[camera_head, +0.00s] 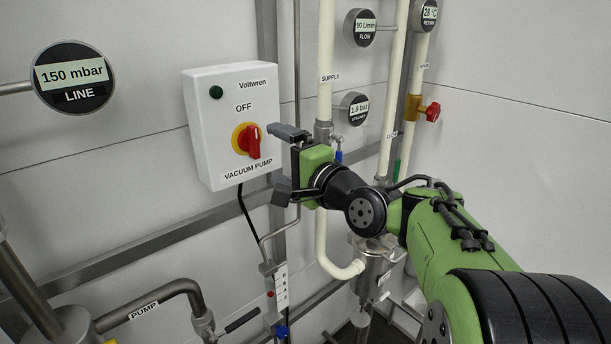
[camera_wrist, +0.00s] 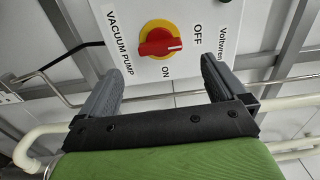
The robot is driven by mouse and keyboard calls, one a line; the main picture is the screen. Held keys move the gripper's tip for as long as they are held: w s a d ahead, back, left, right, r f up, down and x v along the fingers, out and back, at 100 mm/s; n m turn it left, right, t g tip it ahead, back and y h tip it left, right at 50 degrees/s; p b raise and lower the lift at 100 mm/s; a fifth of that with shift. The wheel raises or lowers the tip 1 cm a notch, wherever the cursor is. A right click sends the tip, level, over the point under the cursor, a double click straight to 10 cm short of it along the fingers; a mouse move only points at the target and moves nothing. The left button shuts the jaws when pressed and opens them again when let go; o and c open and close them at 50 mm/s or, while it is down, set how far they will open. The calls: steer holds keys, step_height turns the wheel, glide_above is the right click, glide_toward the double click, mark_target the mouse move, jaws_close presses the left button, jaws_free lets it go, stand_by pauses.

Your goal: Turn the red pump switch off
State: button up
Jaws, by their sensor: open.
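The red pump switch (camera_head: 253,140) is a rotary knob on a yellow disc, on the front of a white box (camera_head: 205,130) labelled VACUUM PUMP. Its handle stands about upright, with one end towards the OFF label above it. In the wrist view the red knob (camera_wrist: 158,44) shows a pale mark at the end facing OFF; the ON label lies to its side. My gripper (camera_head: 278,162) is just right of the knob, open and empty. In the wrist view its fingers (camera_wrist: 160,70) are spread wide, with the knob beyond the gap, apparently untouched.
A dark green lamp (camera_head: 216,92) is on the box. Cream pipes (camera_head: 325,60) with gauges and a red-handled valve (camera_head: 432,112) stand to the right. A round 150 mbar gauge (camera_head: 72,100) is at left. A black cable hangs below the box.

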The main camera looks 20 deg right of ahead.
steer(key=b+v, duration=0.1)
steer(key=v, duration=0.8)
steer(key=shift+w, duration=0.1)
steer(key=s+a+f+n+g+h, duration=0.2)
steer(key=s+a+f+n+g, duration=0.2)
steer(key=s+f+n, duration=0.3)
steer(key=s+a+f+n+g+h, duration=0.1)
steer(key=s+a+f+n+g, duration=0.35)
steer(key=f, duration=0.45)
steer(key=s+d+f+n+g+h, duration=0.2)
steer(key=s+d+f+g, duration=0.1)
steer(key=s, duration=0.5)
steer(key=shift+s+d+f+n+h, duration=0.2)
steer(key=shift+f+n+h, duration=0.15)
steer(key=shift+f, duration=0.25)
steer(key=shift+a, duration=0.1)
